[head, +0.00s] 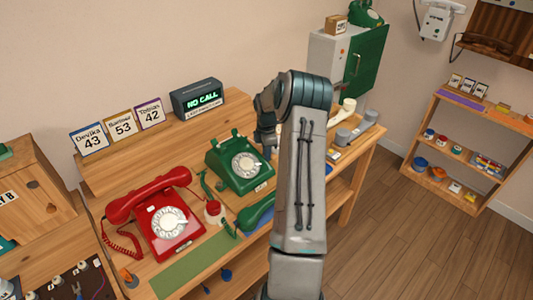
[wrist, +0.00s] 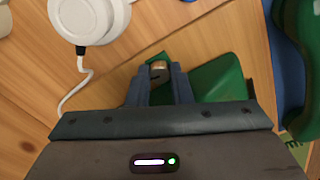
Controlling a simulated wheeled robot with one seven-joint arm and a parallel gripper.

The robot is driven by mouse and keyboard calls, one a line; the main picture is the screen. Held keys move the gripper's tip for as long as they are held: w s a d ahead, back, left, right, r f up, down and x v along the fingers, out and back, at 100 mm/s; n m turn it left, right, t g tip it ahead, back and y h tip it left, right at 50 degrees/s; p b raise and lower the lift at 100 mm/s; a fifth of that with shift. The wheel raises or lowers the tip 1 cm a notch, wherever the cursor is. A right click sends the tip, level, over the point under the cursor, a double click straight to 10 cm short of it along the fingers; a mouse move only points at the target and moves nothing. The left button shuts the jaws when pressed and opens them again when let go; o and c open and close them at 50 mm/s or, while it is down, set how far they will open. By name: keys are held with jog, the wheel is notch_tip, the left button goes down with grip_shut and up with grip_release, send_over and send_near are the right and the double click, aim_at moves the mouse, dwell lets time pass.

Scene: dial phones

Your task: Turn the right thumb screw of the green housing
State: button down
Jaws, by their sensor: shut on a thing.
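The green housing is a green dial phone (head: 238,162) with a white dial, standing on the wooden desk in the head view. Its handset (head: 258,212) lies off it, in front, and also shows at the right edge of the wrist view (wrist: 299,45). Part of the green housing (wrist: 218,80) shows beyond my fingers in the wrist view. The right thumb screw (wrist: 158,68), a small brassy-grey knob, sits between my fingertips. My gripper (wrist: 158,76) is shut on it.
A red phone (head: 166,215) stands left of the green one. A white round object (wrist: 90,16) with a white cord lies near my fingers in the wrist view. A black "NO CALL" display (head: 198,99) and number cards (head: 121,123) stand on the raised shelf behind.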

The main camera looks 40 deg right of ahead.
jog(key=m+b, duration=0.1)
jog(key=m, duration=0.3)
jog(key=shift+b, duration=0.35)
jog(key=m+b, duration=0.1)
jog(key=m, duration=0.3)
jog(key=m+b, duration=0.1)
jog(key=m, duration=0.3)
jog(key=shift+m, duration=0.3)
jog(key=m, duration=0.3)
jog(key=shift+m+b, duration=0.4)
jog(key=m, duration=1.2)
jog(key=shift+m, duration=1.9)
